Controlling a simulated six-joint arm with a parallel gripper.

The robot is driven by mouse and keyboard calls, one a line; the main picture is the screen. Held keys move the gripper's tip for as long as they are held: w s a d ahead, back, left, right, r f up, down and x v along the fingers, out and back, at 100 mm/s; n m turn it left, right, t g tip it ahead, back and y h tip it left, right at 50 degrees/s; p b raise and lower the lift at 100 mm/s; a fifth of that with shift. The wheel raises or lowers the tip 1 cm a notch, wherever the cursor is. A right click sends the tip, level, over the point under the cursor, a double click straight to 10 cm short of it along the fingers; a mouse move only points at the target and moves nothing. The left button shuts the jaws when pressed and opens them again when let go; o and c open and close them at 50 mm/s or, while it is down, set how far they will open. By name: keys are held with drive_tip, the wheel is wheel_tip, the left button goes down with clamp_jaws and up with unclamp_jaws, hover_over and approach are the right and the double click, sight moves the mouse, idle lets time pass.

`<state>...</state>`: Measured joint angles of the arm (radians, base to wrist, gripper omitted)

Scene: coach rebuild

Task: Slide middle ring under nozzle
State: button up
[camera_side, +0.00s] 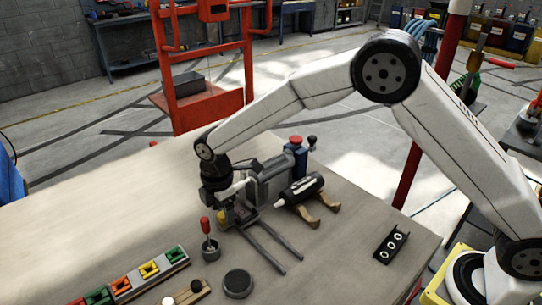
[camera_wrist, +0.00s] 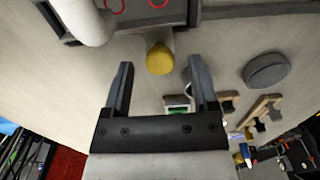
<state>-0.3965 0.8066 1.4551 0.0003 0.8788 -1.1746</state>
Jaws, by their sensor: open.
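A black holder (camera_side: 385,253) with three white rings lies near the table's right edge in the side view; the middle ring (camera_side: 397,241) sits between the other two. A black bottle-shaped body (camera_side: 306,187) with a pale nozzle tip (camera_side: 281,202) pointing left rests on a wooden cradle. My gripper (camera_wrist: 161,62) is open, with no ring between its fingers, and a yellow knob (camera_wrist: 160,60) shows beyond the gap. In the side view my gripper (camera_side: 222,203) is down near the yellow knob (camera_side: 222,216), well left of the rings; its fingertips are unclear there.
A red-handled tool (camera_side: 205,226) stands in front, near a dark round puck (camera_side: 237,283) and a strip of coloured blocks (camera_side: 150,270). The table's left part is clear.

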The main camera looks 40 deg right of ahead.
drive_tip(key=shift+r, duration=3.6)
drive_tip(key=s+d+f+m+t, duration=0.2)
drive_tip(key=s+d+m, duration=1.6)
drive_tip(key=s+d, duration=0.2)
drive_tip(key=shift+s+d+f+t, duration=0.2)
drive_tip(key=shift+s+d+t, duration=0.1)
drive_tip(key=shift+s, duration=0.15)
